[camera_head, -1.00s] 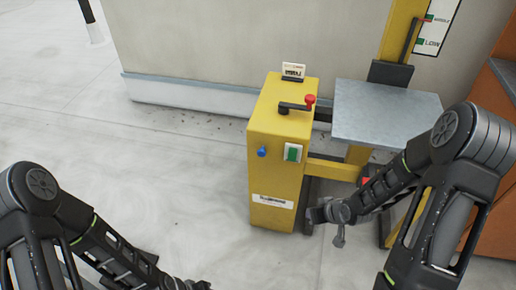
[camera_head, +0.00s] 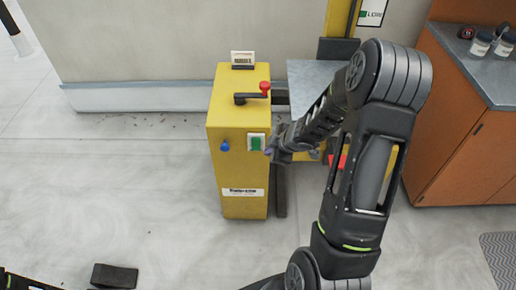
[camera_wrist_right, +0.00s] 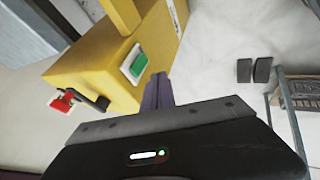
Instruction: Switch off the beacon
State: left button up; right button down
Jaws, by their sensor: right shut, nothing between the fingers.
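A yellow cabinet (camera_head: 238,180) stands by the wall. Its front carries a green rocker switch (camera_head: 256,142) in a pale frame and a round blue knob or button (camera_head: 225,145). On its top is a dark lever with a red knob (camera_head: 265,86). My right gripper (camera_head: 269,152) is shut and empty, just right of and below the green switch. In the right wrist view, its closed fingers (camera_wrist_right: 158,90) are beside the green switch (camera_wrist_right: 138,64); I cannot tell whether they touch. No lit beacon is recognisable. My left gripper is out of view.
A small sign (camera_head: 243,58) stands on the cabinet. A grey platform (camera_head: 308,75) on a yellow post is right of it, partly behind my right arm. An orange-brown counter (camera_head: 468,135) with jars is at right. A dark block (camera_head: 114,276) lies low on the left.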

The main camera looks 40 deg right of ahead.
jog(key=b, duration=0.4)
send_near(255, 150)
notch_tip(255, 150, down, 4)
jog(key=a, duration=0.3)
jog(key=shift+w+d+f+p, duration=0.1)
jog(key=shift+w+d+p, duration=0.95)
jog(key=shift+p, duration=0.2)
jog(key=shift+w+d+f, duration=0.25)
jog(key=shift+w+d, duration=0.05)
jog(key=shift+w, duration=0.1)
jog(key=shift+p, duration=0.5)
jog(key=shift+w+d+f, duration=0.1)
jog(key=shift+w, duration=0.05)
